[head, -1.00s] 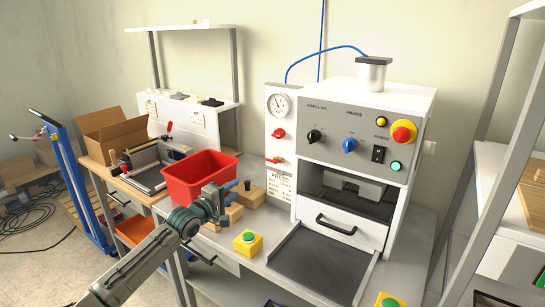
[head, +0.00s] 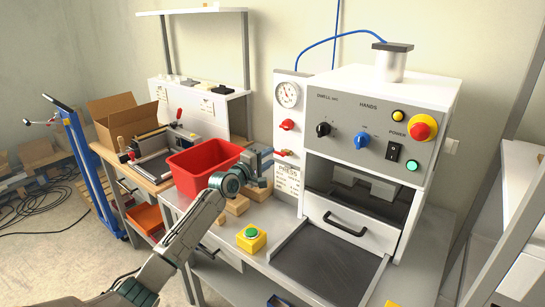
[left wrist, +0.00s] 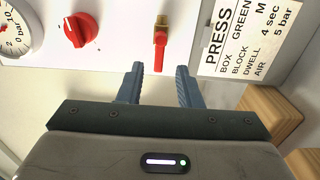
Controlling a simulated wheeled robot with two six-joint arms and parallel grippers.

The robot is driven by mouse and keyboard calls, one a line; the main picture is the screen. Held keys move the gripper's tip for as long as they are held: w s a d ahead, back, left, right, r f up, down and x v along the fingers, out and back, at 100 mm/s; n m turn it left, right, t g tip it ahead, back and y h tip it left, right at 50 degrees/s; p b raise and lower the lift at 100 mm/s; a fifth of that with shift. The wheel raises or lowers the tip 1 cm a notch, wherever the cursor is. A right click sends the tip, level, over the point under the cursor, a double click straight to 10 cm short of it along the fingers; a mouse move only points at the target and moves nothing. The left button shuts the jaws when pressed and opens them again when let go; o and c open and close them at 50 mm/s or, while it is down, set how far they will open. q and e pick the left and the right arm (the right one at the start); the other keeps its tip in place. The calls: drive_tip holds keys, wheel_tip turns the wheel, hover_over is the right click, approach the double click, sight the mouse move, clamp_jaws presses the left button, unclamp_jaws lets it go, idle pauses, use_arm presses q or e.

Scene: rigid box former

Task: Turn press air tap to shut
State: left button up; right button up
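The press air tap has a brass body and a red lever handle. It is on the white panel left of the press, below a red knob and above the PRESS label. In the head view the tap's lever (head: 282,153) lies roughly level, pointing left. In the left wrist view the lever (left wrist: 159,55) points down the picture. My left gripper (head: 267,158) is just left of the tap. In the left wrist view its blue fingers (left wrist: 159,72) are apart, with the lever's end between or just beyond their tips; contact cannot be told. My right gripper is not in view.
A pressure gauge (head: 288,94) and red knob (head: 287,125) are above the tap. A red bin (head: 200,165) and wooden blocks (head: 237,205) are beside my left gripper. A yellow box with a green button (head: 251,238) stands on the bench, near the press's dark tray (head: 325,265).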

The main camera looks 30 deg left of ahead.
sight(280, 153)
use_arm(q)
drive_tip(key=shift+w, duration=1.2)
drive_tip(key=shift+c, duration=0.2)
clamp_jaws()
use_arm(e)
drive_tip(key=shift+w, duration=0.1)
